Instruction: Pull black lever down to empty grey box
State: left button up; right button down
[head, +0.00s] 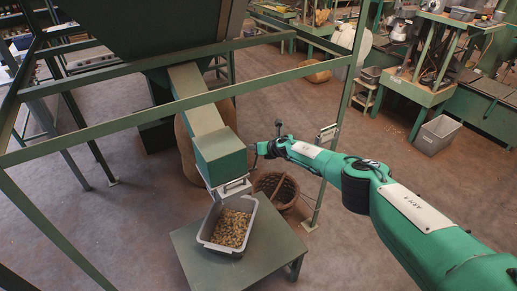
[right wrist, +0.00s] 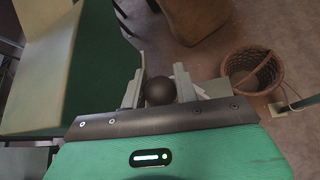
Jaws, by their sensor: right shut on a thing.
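The black lever's round knob (right wrist: 160,91) shows between the fingers of my right gripper (right wrist: 158,88) in the right wrist view. The gripper is shut on it. In the head view my right gripper (head: 258,149) is at the right side of the green chute end (head: 220,158), and the knob is too small to make out there. The lever's shaft is mostly hidden. The grey box (head: 212,246) stands on a low green table below the chute mouth and holds many brown nuts. My left gripper is not in view.
A wicker basket (head: 289,201) stands on the floor behind the low table (head: 266,261); it also shows in the right wrist view (right wrist: 237,72). Green frame bars (head: 110,128) cross in front of the chute. A grey bin (head: 436,134) stands at the right. Open floor lies between.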

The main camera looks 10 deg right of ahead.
jog(key=shift+w+a+r, duration=0.15)
jog(key=shift+w+r, duration=0.05)
jog(key=shift+r, duration=0.1)
jog(key=c, duration=1.1)
grip_release()
jog(key=shift+s, duration=0.1)
jog(key=shift+s+d+r+p, duration=0.3)
jog(key=shift+d+r+p, duration=0.1)
jog(key=shift+p, duration=0.3)
jog(key=shift+p+v, duration=0.7)
jog(key=shift+v, duration=0.25)
jog(key=shift+p+v, duration=1.2)
jog(key=shift+v, duration=4.15)
